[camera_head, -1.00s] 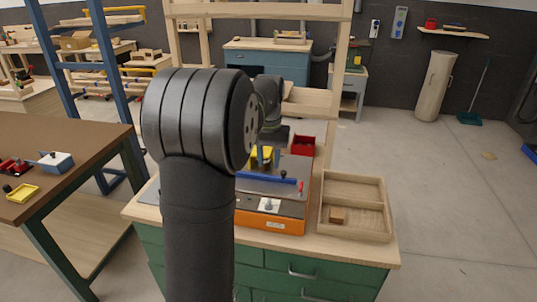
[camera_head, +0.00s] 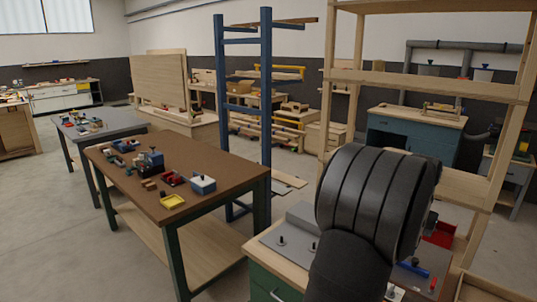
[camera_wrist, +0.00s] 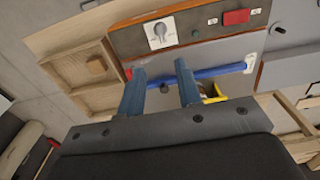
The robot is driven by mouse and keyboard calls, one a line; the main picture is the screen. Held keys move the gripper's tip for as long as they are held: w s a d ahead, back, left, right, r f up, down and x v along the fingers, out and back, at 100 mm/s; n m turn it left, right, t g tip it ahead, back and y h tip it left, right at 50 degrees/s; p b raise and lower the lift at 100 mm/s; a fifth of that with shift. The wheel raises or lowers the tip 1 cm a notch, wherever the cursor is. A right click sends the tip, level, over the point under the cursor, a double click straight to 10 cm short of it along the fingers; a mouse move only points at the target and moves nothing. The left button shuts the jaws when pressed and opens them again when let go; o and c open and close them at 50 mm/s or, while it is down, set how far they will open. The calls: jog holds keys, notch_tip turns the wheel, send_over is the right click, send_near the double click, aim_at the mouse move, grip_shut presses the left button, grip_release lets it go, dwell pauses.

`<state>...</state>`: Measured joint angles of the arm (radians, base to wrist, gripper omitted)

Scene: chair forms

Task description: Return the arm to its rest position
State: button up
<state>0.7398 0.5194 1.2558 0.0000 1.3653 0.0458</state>
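My gripper (camera_wrist: 160,67) shows in the wrist view as two blue fingers held apart, with no object gripped between them. It points down over the workbench. A blue bar (camera_wrist: 222,73) lies across the view beyond the fingertips. In the head view my dark arm rises at the lower right and hides my gripper and much of the bench. The blue bar (camera_head: 413,268) partly shows to the right of the arm.
An orange-edged panel with a knob (camera_wrist: 160,32) and a red switch (camera_wrist: 237,17) lies below. A yellow piece (camera_wrist: 217,92) is near the right finger. A brown table (camera_head: 215,160) with several tools stands left.

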notch_tip(320, 180, down, 16)
jog(key=shift+r, duration=0.15)
dwell(0.3)
notch_tip(320, 180, up, 18)
jog(key=f, duration=0.1)
notch_tip(320, 180, down, 17)
jog(key=shift+f, duration=0.1)
jog(key=n, duration=0.9)
jog(key=shift+d+n, duration=0.1)
jog(key=shift+n, duration=0.2)
jog(key=shift+r, duration=2.2)
